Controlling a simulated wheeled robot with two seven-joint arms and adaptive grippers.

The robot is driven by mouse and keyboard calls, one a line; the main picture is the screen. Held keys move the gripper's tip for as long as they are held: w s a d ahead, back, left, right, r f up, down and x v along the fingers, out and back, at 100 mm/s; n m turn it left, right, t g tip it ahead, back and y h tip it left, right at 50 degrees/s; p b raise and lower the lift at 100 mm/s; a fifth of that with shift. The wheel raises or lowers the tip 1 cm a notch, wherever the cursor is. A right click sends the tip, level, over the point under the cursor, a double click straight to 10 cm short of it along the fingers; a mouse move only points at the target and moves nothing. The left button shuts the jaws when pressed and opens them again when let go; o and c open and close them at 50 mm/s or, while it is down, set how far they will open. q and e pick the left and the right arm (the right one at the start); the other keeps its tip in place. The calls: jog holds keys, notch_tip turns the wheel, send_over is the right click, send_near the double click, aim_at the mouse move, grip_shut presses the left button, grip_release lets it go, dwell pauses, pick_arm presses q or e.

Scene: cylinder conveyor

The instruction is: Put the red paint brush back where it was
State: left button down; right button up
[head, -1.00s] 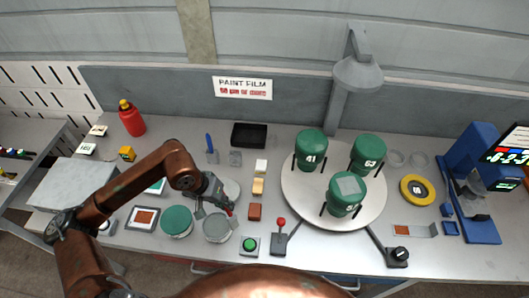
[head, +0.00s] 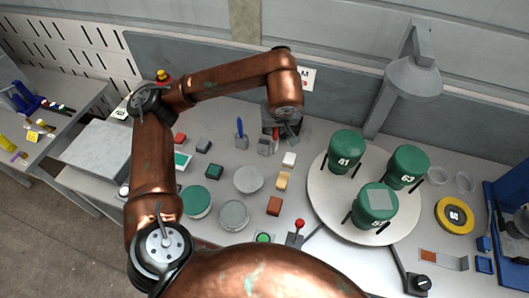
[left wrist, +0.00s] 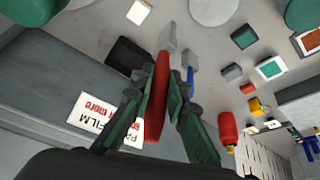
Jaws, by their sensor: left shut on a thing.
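The red paint brush (left wrist: 156,110) is between the fingers of my left gripper (left wrist: 161,88), which is shut on it. In the head view my left gripper (head: 284,132) is near the back of the table, in front of the dark tray, and largely hides the brush. A grey holder block (head: 264,147) stands just left of the gripper; in the left wrist view a grey block (left wrist: 168,36) lies beyond the brush's far end. Whether they touch I cannot tell. A blue brush (head: 240,129) stands upright in another grey holder to the left. My right gripper is not in view.
The dark tray (left wrist: 127,57) lies by the back wall. A white round turntable (head: 325,208) carries green cans on the right. Round lids (head: 248,180) lie front left.

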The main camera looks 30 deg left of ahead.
pick_arm(q)
jog(key=shift+w+a+r, duration=0.15)
jog(key=shift+r, duration=0.3)
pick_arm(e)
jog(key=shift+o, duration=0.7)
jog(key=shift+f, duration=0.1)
pick_arm(q)
jog(key=shift+w+a+n, duration=0.15)
jog(key=shift+a+n, duration=0.1)
jog(key=shift+n, duration=0.05)
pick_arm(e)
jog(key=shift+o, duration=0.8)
pick_arm(q)
jog(key=w+a+f+p, duration=0.2)
jog(key=w+a+f, duration=0.7)
jog(key=f, duration=0.3)
jog(key=shift+w+a+f, duration=0.3)
jog(key=shift+f, duration=0.1)
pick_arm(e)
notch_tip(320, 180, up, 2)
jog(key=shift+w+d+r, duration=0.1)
pick_arm(q)
jog(key=shift+f+b, duration=0.45)
jog(key=shift+f, duration=0.15)
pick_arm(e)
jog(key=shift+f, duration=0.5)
pick_arm(q)
jog(key=c, duration=1.9)
grip_release()
